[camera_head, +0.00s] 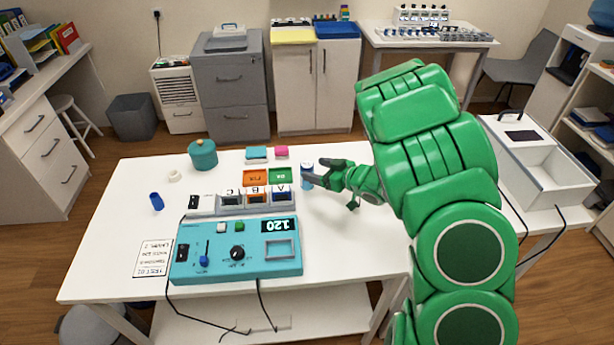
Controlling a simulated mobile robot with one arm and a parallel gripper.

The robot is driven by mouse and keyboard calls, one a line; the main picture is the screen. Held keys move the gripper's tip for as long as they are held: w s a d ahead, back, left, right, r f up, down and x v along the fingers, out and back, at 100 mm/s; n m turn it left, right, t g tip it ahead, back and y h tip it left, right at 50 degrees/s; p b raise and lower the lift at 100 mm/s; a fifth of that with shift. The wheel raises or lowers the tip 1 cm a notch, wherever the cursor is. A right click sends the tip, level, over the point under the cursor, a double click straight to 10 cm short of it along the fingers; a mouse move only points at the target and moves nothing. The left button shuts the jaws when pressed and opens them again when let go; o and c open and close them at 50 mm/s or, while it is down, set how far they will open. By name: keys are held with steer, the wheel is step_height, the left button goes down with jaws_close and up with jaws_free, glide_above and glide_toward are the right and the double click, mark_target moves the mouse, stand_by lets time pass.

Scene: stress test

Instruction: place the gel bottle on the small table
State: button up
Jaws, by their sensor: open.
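A small blue-and-white bottle (306,172), likely the gel bottle, stands upright on the white main table (345,240), just right of the row of small blocks. My gripper (316,171) is open at the bottle, with its dark fingers reaching in from the right. The fingertips overlap the bottle in the picture; I cannot tell whether they touch it. A white side table (548,218) at the right, partly behind my green arm, may be the small table. Another white table (428,40) stands at the back wall.
A teal control box (238,262) with cables sits at the front of the main table. A white open box (553,178) takes up much of the side table.

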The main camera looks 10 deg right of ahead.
mark_target(312, 168)
steer(key=shift+x, duration=2.5)
steer(key=shift+d+f, duration=0.15)
steer(key=shift+f, duration=0.05)
steer(key=shift+c, duration=0.2)
steer(key=c, duration=1.2)
steer(key=shift+r, duration=0.1)
